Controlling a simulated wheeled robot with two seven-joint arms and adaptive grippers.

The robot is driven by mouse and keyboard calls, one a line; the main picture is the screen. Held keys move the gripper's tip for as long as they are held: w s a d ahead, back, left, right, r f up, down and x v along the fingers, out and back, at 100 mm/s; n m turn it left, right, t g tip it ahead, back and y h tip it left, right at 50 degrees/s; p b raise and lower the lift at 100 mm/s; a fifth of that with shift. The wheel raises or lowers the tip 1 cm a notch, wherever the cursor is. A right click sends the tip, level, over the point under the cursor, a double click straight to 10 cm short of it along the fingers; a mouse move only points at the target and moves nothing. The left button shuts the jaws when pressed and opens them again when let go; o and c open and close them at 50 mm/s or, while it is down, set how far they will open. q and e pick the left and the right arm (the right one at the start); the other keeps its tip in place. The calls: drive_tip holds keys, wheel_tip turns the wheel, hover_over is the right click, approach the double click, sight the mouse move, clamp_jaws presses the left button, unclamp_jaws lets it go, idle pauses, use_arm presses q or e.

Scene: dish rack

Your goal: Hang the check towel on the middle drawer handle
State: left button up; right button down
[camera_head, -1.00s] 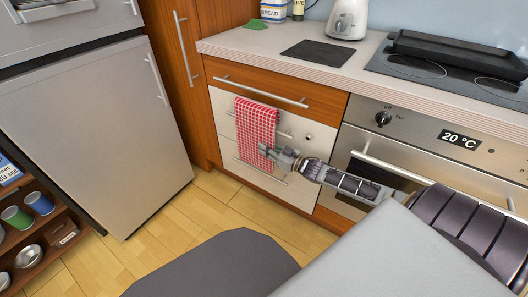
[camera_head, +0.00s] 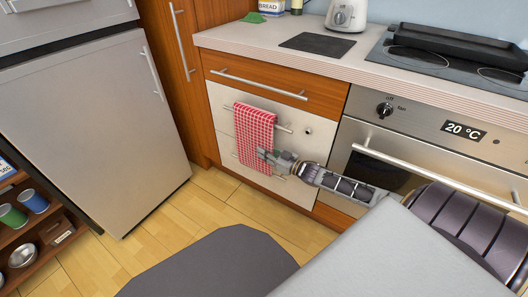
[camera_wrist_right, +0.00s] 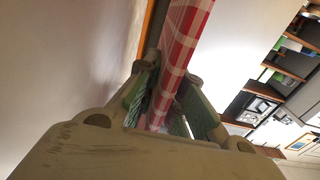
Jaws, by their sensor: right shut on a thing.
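The red-and-white check towel (camera_head: 255,128) is upright against the white drawer fronts. It covers the centre of the middle drawer handle (camera_head: 285,129), whose ends show on both sides. Its top edge is about at the handle's height; I cannot tell whether part of it passes behind the bar. My right gripper (camera_head: 266,156) is shut on the towel near its lower right edge. In the right wrist view the towel (camera_wrist_right: 183,45) runs down between the two fingers (camera_wrist_right: 168,110). My left gripper is not in view.
The top drawer handle (camera_head: 258,85) is above the towel, and the bottom drawer handle (camera_head: 278,177) is partly hidden. The oven handle (camera_head: 430,174) is to the right, near my right arm. A fridge (camera_head: 95,130) stands left.

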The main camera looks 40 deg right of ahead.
wheel_tip(320, 180, down, 3)
drive_tip(key=shift+r+b, duration=0.1)
drive_tip(key=shift+b, duration=0.65)
drive_tip(key=c, duration=1.5)
unclamp_jaws()
drive_tip(key=shift+o, duration=0.2)
drive_tip(key=shift+s, duration=0.15)
